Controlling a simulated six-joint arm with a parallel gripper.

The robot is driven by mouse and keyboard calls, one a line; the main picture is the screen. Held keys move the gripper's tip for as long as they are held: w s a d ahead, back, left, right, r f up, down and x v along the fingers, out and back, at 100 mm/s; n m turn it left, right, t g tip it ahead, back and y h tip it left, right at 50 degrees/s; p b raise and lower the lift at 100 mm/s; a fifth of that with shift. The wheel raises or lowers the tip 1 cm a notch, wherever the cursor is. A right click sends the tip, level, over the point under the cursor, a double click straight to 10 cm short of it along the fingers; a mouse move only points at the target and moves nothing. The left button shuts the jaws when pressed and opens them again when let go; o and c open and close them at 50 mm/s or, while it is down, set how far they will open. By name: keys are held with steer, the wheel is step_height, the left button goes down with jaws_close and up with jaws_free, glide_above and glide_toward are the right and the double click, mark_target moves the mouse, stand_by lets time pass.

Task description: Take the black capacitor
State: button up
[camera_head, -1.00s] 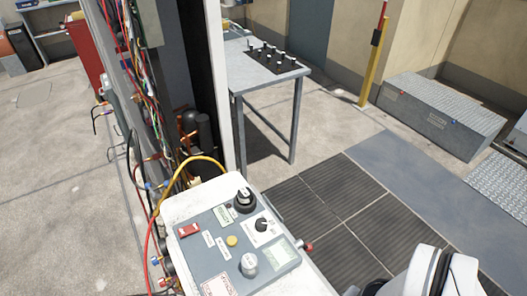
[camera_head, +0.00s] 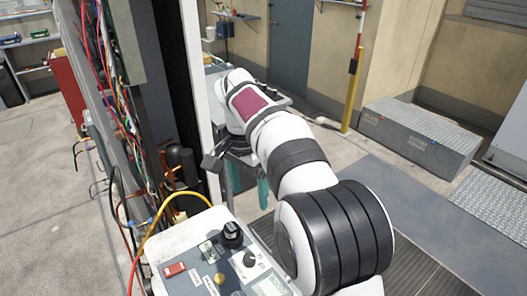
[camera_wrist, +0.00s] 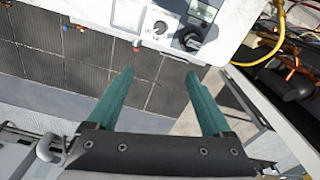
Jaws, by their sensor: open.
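A black cylinder that looks like the black capacitor (camera_head: 232,234) stands upright on the grey top panel of a white box. It also shows in the wrist view, as a dark round top (camera_wrist: 191,37) near the panel's edge. My gripper (camera_head: 250,196) points down beyond the box in the head view, with its two teal fingers visible. In the wrist view my gripper (camera_wrist: 159,73) is open and empty, its fingers apart over the dark floor tiles. The black cylinder is ahead of the fingertips and apart from them. My arm covers part of the box's right side.
The panel (camera_head: 207,256) carries a red switch (camera_head: 174,269), a smaller black knob (camera_head: 250,259) and a yellow button (camera_head: 219,278). A tall open cabinet with loose wires (camera_head: 92,75) and a yellow hose (camera_head: 176,197) stand close on the left. A metal chest (camera_head: 420,135) stands at the back right.

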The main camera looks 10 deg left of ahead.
glide_toward(231, 227)
steer(key=shift+m+t, duration=0.3)
steer(key=shift+t, duration=0.1)
steer(key=f, duration=1)
steer(key=shift+w+d+f, duration=0.1)
steer(key=shift+w+f, duration=0.1)
steer(key=shift+r, duration=0.1)
jaws_close()
